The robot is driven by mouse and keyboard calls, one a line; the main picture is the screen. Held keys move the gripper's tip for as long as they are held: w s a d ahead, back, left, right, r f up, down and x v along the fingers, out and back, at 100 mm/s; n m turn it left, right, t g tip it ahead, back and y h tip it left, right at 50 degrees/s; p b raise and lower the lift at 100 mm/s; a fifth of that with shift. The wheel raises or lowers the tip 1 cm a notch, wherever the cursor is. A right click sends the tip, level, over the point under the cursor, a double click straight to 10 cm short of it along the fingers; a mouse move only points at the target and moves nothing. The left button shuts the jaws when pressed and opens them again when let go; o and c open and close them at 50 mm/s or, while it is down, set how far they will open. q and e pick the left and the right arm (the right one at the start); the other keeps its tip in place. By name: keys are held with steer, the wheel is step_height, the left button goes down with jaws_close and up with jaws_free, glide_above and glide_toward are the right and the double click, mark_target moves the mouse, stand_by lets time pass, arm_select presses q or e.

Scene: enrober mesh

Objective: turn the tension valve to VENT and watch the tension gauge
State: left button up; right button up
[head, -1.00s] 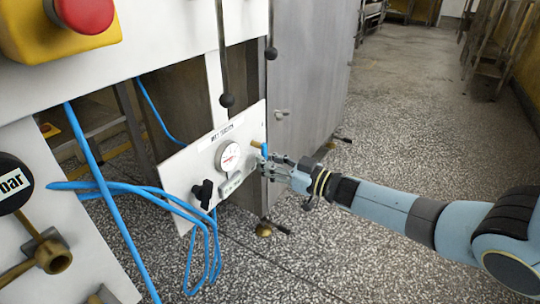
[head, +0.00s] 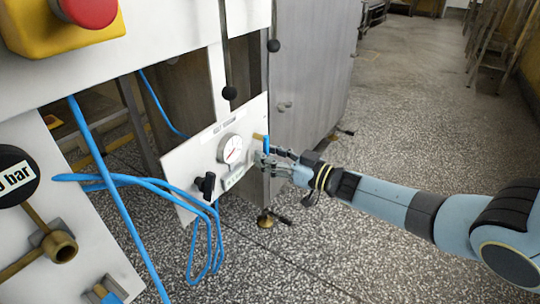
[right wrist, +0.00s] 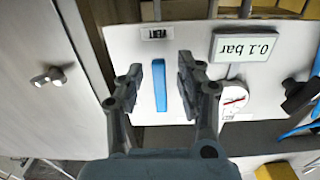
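The tension valve's blue handle (head: 267,145) is at the right end of the white panel (head: 180,165). My right gripper (head: 263,158) is at it. In the right wrist view the blue handle (right wrist: 160,85) stands between the two open fingers of my right gripper (right wrist: 159,80), with a gap on each side. Its upper end in that view points toward a small label (right wrist: 157,33), upside down, that seems to read VENT. The round tension gauge (head: 230,149) is left of the handle; in the wrist view a finger partly covers it (right wrist: 235,98). My left gripper is out of view.
A display (right wrist: 240,47) reads 0.1 bar, upside down. A black tee handle (head: 206,185) and looped blue hoses (head: 200,240) are at the panel's left. A grey cabinet (head: 305,75) stands behind. Open speckled floor (head: 400,130) lies to the right.

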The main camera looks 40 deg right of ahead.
steer(key=v, duration=1.2)
stand_by(0.4)
